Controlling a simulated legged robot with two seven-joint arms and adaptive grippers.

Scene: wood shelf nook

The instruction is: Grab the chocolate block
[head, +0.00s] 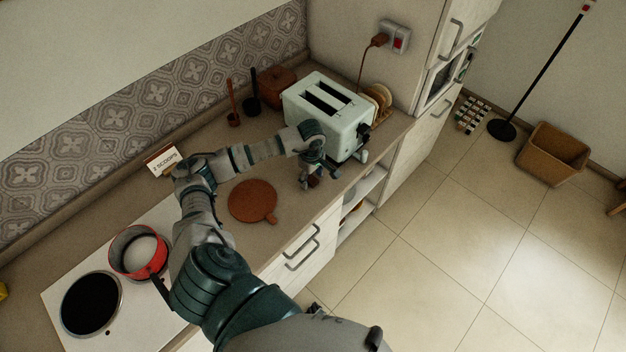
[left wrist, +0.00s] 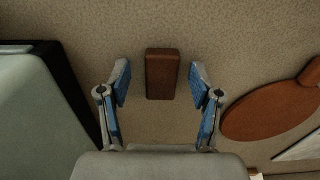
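The chocolate block (left wrist: 162,74) is a dark brown rectangular block on the counter in the left wrist view. In the head view only a small brown part of it (head: 313,181) shows under my left gripper (head: 316,174); the rest is hidden. In the left wrist view my left gripper (left wrist: 160,82) is open, with one blue-padded finger on each side of the block. Gaps show between both fingers and the block, and nothing is held. My right gripper is not in view.
A pale green toaster (head: 325,113) stands close beside the left gripper. A round brown board (head: 253,201) lies on the counter nearby. A red pot (head: 126,262) with white contents is at the hob. A small sign (head: 163,160) stands behind my left arm.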

